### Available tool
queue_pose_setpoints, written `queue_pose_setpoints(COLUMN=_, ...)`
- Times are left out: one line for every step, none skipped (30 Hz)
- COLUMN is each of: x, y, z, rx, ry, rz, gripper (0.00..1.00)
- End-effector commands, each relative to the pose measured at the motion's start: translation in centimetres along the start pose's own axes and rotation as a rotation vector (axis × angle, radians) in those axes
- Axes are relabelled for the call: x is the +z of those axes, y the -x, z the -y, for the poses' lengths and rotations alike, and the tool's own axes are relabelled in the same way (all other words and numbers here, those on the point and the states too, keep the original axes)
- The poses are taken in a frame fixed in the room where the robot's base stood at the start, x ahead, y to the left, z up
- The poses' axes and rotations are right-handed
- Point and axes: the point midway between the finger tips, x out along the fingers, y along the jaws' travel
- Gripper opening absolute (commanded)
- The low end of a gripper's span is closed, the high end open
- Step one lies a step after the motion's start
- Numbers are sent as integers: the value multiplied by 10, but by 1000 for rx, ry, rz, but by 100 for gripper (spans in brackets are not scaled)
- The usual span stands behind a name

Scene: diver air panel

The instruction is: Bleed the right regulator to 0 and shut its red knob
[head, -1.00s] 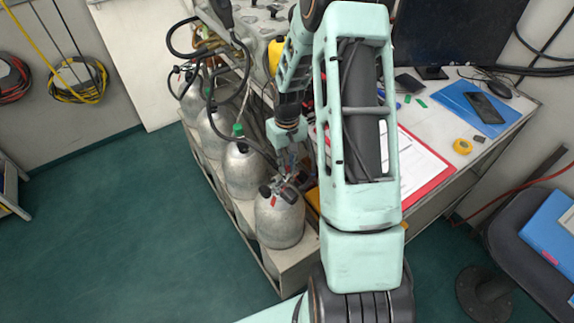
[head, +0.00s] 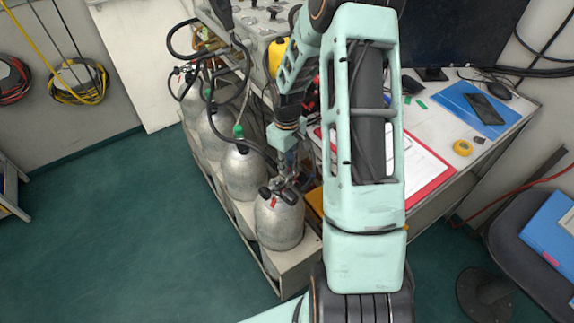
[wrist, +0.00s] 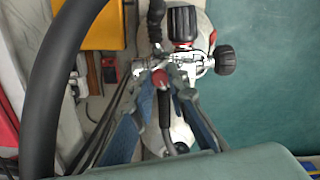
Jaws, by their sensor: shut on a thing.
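The nearest grey cylinder (head: 280,225) stands at the front end of the cylinder row, with a metal valve and regulator on top. In the wrist view the valve has a black knob (wrist: 182,22) at the top and another black knob (wrist: 228,60) at the right. A small red knob (wrist: 160,78) shows between my fingertips. My gripper (wrist: 163,84) is shut on the red knob. In the head view my gripper (head: 291,172) reaches down beside the valve, and the contact is too small to see there. No gauge reading is legible.
More cylinders (head: 240,170) with black hoses stand behind in the rack. A desk (head: 500,135) with a red clipboard (head: 435,185) and blue folder lies to the right. A thick black hose (wrist: 45,80) crosses the wrist view's left. The green floor at left is clear.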

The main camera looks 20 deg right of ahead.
Motion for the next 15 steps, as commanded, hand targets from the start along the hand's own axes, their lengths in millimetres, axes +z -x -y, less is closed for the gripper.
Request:
queue_pose_setpoints(x=0, y=0, z=0, rx=0, ry=0, rz=-1, gripper=0)
queue_pose_setpoints(x=0, y=0, z=0, rx=0, ry=0, rz=-1, gripper=0)
queue_pose_setpoints(x=0, y=0, z=0, rx=0, ry=-1, rz=-1, gripper=0)
queue_pose_setpoints(x=0, y=0, z=0, rx=0, ry=-1, rz=-1, gripper=0)
queue_pose_setpoints(x=0, y=0, z=0, rx=0, ry=-1, rz=-1, gripper=0)
queue_pose_setpoints(x=0, y=0, z=0, rx=0, ry=-1, rz=-1, gripper=0)
queue_pose_setpoints(x=0, y=0, z=0, rx=0, ry=-1, rz=-1, gripper=16)
queue_pose_setpoints(x=0, y=0, z=0, rx=0, ry=-1, rz=-1, gripper=19)
queue_pose_setpoints(x=0, y=0, z=0, rx=0, ry=-1, rz=-1, gripper=23)
queue_pose_setpoints(x=0, y=0, z=0, rx=0, ry=-1, rz=-1, gripper=27)
queue_pose_setpoints(x=0, y=0, z=0, rx=0, ry=-2, rz=-1, gripper=30)
queue_pose_setpoints(x=0, y=0, z=0, rx=0, ry=-2, rz=-1, gripper=32)
queue_pose_setpoints(x=0, y=0, z=0, rx=0, ry=-2, rz=-1, gripper=32)
queue_pose_setpoints(x=0, y=0, z=0, rx=0, ry=-2, rz=0, gripper=32)
queue_pose_setpoints(x=0, y=0, z=0, rx=0, ry=-2, rz=0, gripper=32)
